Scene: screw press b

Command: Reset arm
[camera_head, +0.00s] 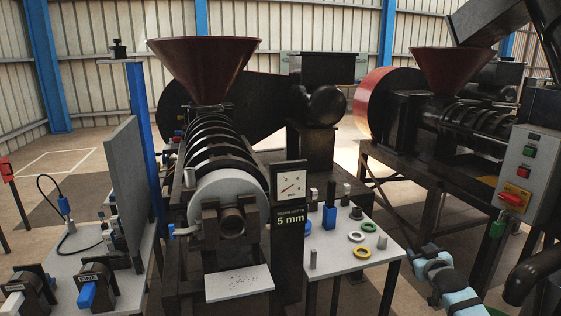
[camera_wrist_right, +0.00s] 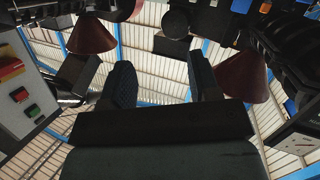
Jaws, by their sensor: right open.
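My right arm (camera_head: 458,296) comes in at the lower right of the head view, with pale blue and black parts. My right gripper (camera_head: 430,251) is at its far end, above the floor beside the right corner of the small white table. In the right wrist view the two dark fingers of the gripper (camera_wrist_right: 165,88) stand well apart, with nothing between them. My left gripper is out of view.
The screw press (camera_head: 222,150) with a red hopper (camera_head: 203,66) stands in the middle. The white table (camera_head: 375,262) holds several rings and pegs. A control box (camera_head: 527,172) is at the right, near my right arm. A second press (camera_head: 440,130) stands behind.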

